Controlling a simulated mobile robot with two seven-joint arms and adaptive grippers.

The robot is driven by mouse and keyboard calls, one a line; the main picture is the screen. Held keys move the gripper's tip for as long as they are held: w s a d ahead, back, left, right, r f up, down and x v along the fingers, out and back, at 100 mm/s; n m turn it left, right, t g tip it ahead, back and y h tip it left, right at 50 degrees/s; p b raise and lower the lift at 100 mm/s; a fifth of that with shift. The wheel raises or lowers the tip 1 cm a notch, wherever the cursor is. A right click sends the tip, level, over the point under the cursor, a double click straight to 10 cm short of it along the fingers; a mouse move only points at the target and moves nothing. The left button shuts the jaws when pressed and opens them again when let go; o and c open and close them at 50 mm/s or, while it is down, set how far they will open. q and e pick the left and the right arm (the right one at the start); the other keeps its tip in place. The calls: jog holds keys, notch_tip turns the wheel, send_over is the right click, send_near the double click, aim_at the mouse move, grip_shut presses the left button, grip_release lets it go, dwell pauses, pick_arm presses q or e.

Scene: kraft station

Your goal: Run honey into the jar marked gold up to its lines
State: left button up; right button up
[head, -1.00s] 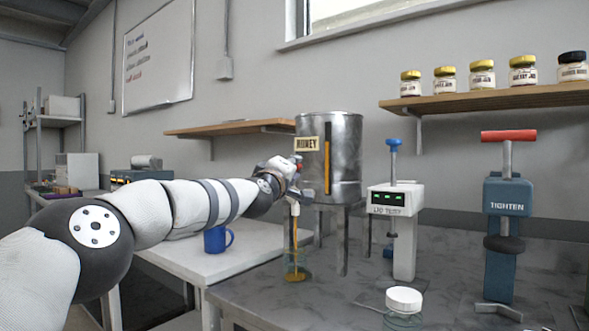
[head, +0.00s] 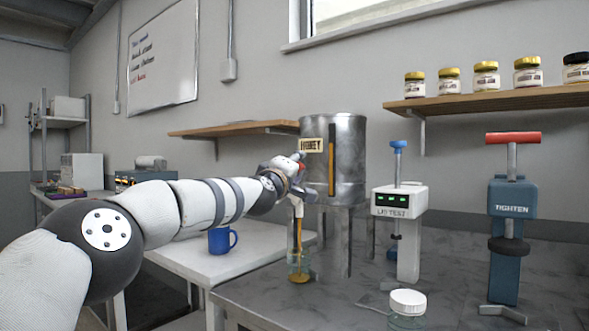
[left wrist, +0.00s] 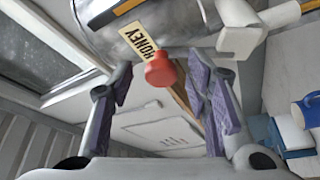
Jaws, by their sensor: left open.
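A metal honey tank (head: 349,160) with a "HONEY" label stands on legs on the grey bench. A thin golden honey stream (head: 298,236) falls from its spout into a clear glass jar (head: 307,264), with golden honey low in it. I cannot read the jar's mark or lines. My left gripper (head: 295,172) is at the tap, above the stream. In the left wrist view a red knob (left wrist: 160,71) shows between the open fingers of this gripper (left wrist: 158,82); I cannot tell whether they touch it. My right gripper is not in view.
A glass jar with a white lid (head: 408,301) stands at the bench front. A lid tester (head: 399,201) and a blue tightening press (head: 512,198) stand to the right. Several labelled jars line a shelf (head: 480,102). A blue mug (head: 221,240) sits on the white table.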

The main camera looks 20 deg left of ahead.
pick_arm(q)
jog(key=shift+f, duration=0.1)
jog(key=s+f, duration=0.2)
jog(key=s, duration=1)
jog(key=shift+w, duration=0.1)
dwell(6.6)
